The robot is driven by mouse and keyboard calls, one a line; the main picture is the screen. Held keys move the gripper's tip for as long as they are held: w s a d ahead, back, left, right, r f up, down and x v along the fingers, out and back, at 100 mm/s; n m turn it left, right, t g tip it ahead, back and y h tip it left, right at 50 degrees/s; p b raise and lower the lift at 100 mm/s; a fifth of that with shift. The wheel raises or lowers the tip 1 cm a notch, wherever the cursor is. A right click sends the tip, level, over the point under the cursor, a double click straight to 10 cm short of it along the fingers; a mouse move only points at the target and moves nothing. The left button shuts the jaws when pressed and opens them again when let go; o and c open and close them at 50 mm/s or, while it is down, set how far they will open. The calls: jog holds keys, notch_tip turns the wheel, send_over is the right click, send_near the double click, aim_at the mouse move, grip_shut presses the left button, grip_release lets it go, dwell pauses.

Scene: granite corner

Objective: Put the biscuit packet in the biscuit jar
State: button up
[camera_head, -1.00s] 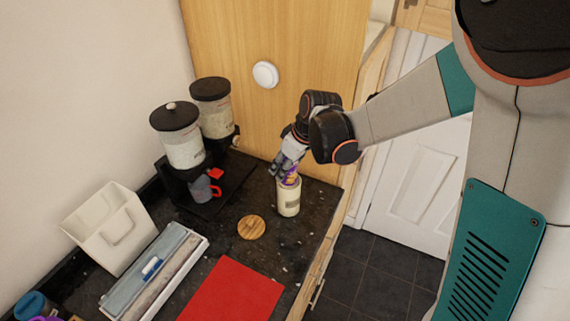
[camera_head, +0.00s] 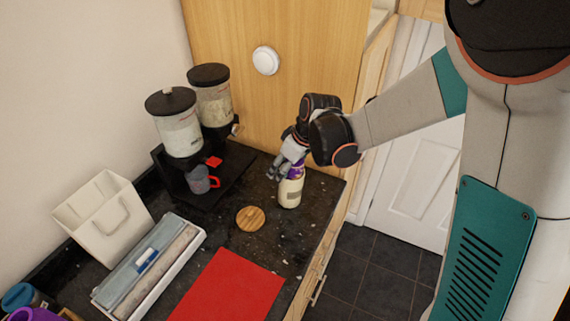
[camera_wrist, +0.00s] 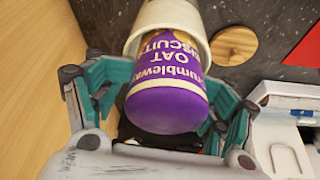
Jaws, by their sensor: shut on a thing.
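The biscuit packet (camera_wrist: 168,88) is a purple and white roll marked "Oat Biscuit". In the wrist view it lies between the fingers of my gripper (camera_wrist: 165,112), which is shut on it. Its far end is inside the mouth of the cream biscuit jar (camera_wrist: 150,13); its near end sticks out. In the head view the jar (camera_head: 290,194) stands on the dark worktop near its right edge, and the purple packet (camera_head: 297,171) shows at its top beside my gripper (camera_head: 281,172). How deep the packet sits is hidden.
A round wooden lid (camera_head: 250,219) lies left of the jar. A red mat (camera_head: 229,288) is in front. Two dispensers (camera_head: 180,125) with a grey cup (camera_head: 199,180) stand behind left. A wooden panel (camera_head: 285,75) rises close behind my gripper.

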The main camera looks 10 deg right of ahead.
jog(key=shift+s+d+f, duration=0.1)
jog(key=shift+s+d, duration=0.05)
jog(key=shift+s, duration=0.1)
jog(key=shift+c, duration=0.2)
jog(key=o, duration=2.2)
jog(key=shift+w, duration=0.3)
jog(key=shift+s, duration=0.1)
notch_tip(320, 180, up, 7)
jog(key=p, duration=0.5)
